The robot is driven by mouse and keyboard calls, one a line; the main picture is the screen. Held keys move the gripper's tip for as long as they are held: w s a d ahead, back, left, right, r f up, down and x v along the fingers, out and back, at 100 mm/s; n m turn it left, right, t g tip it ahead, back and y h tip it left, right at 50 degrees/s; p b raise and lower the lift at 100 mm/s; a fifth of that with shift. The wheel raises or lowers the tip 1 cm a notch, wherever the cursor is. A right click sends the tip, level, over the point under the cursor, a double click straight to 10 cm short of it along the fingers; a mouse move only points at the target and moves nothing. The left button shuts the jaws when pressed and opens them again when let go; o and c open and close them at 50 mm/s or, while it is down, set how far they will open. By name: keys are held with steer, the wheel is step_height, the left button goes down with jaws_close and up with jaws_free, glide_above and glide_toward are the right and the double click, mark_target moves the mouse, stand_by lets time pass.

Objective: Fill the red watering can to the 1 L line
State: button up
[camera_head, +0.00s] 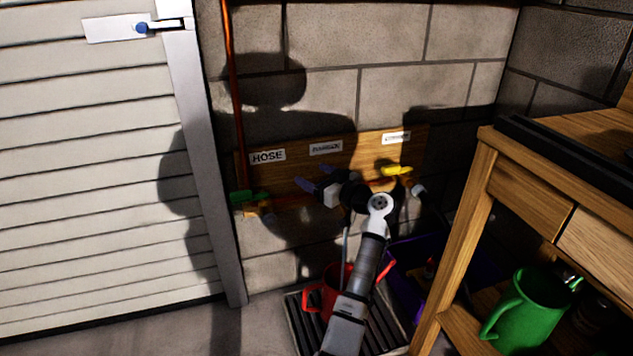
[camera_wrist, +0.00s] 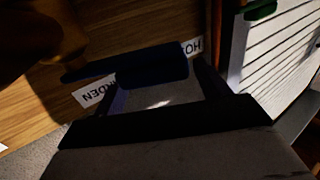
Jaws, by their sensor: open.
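In the head view, the red watering can (camera_head: 329,291) stands low by the wall on a dark slatted grate, partly hidden behind my arm. Its fill level and any line on it cannot be seen. A thin grey vertical streak (camera_head: 345,248) runs down toward the can's opening; I cannot tell whether it is water or a pipe. My gripper (camera_head: 316,178) is open in front of the wooden board, below the middle label. Its dark fingers also show in the wrist view (camera_wrist: 160,85), near the GARDEN label (camera_wrist: 92,94). Whether they touch a tap handle is unclear.
The board (camera_head: 350,155) carries a HOSE label (camera_head: 267,156), a green tap handle (camera_head: 249,196) at left and a yellow one (camera_head: 396,170) at right. A wooden workbench (camera_head: 466,235) stands close at right, with a green jug (camera_head: 530,307) on its shelf. A shutter door fills the left.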

step_height(320, 180, up, 18)
steer(key=p, duration=0.3)
steer(key=shift+p, duration=0.3)
steer(key=shift+f, duration=0.1)
